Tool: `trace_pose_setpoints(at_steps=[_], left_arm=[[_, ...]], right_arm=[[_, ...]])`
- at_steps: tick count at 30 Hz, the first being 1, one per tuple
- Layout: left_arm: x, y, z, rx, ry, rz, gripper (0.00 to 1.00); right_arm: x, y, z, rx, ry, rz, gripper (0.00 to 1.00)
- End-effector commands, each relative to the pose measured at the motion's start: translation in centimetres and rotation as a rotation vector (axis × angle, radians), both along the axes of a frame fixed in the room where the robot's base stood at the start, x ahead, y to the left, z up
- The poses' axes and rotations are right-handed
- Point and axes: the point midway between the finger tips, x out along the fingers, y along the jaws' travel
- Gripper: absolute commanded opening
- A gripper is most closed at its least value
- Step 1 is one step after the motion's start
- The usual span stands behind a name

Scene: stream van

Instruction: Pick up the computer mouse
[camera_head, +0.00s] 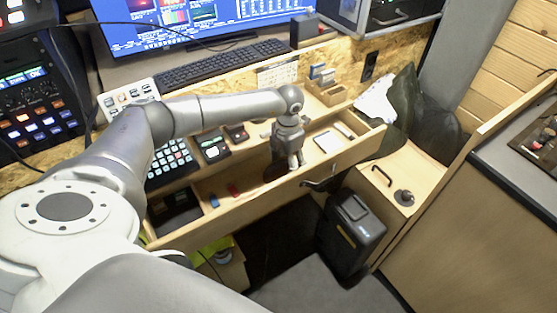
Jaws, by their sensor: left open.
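My left arm reaches in from the left, and its gripper (296,160) points down at the open wooden drawer (330,171). The gripper is open, with its fingertips close to the drawer's front wall. I cannot pick out the computer mouse with certainty. A dark shape lies just left of and below the gripper, and I cannot tell what it is. The gripper hides part of the drawer behind it. My right gripper is not in view.
A keyboard (220,62) and a monitor (200,22) stand behind the drawer. The drawer holds a white flat item (326,141) and small coloured items.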

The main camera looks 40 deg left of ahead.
Motion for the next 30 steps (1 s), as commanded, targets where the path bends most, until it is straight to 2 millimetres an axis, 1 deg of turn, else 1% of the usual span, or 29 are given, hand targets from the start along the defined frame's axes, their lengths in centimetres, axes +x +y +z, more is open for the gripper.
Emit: trace_pose_setpoints(at_steps=[3,8,15,17,23,25,28,30], left_arm=[[0.0,0.0,-0.5,0.000,0.000,0.000,0.65],[0.0,0.0,-0.5,0.000,-0.001,0.000,0.65],[0.0,0.0,-0.4,0.000,-0.001,0.000,0.34],[0.0,0.0,-0.4,0.000,-0.001,0.000,0.28],[0.0,0.0,-0.3,0.000,-0.001,0.000,0.28],[0.1,0.0,0.1,-0.001,-0.002,0.000,0.28],[0.2,0.0,1.4,-0.002,-0.005,-0.001,0.28],[0.2,0.0,2.7,-0.002,-0.006,-0.002,0.28]], right_arm=[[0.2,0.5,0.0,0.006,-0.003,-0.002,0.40],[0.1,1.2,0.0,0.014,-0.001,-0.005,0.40],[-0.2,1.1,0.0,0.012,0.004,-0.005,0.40],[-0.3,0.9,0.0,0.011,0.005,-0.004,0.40],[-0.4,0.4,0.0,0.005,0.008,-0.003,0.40],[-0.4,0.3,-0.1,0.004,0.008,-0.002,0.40],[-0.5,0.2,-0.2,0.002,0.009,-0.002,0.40],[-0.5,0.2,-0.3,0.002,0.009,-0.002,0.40]])
